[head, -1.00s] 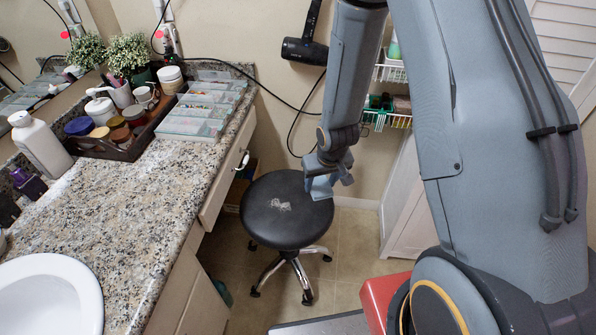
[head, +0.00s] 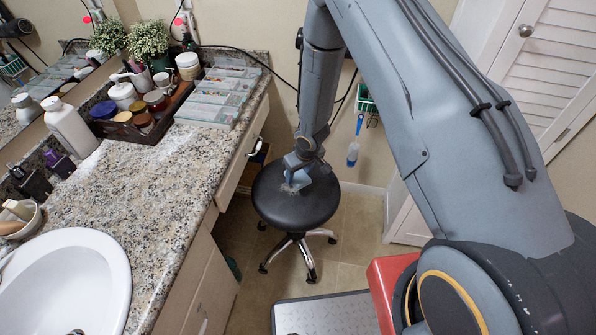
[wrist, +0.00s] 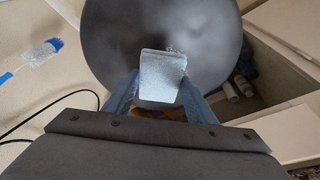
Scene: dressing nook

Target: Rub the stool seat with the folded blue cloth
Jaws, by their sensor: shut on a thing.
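The black round stool seat (head: 312,212) stands on a chrome wheeled base beside the counter. My gripper (head: 298,180) is over the far left part of the seat. In the wrist view my gripper (wrist: 160,102) is shut on the folded blue cloth (wrist: 162,76), a pale blue block between the two fingers. The seat (wrist: 112,30) spreads out beyond the cloth. A pale smudge (wrist: 179,50) shows on the seat at the cloth's edge. The rest of the smudge is hidden, and I cannot tell if the cloth presses on the seat.
The granite counter (head: 150,200) with drawers is close on the left, bearing a sink (head: 68,285) and a crowded organizer tray (head: 160,120). A blue-handled brush (head: 353,150) hangs behind the stool at right. A louvred door (head: 545,70) is at the right.

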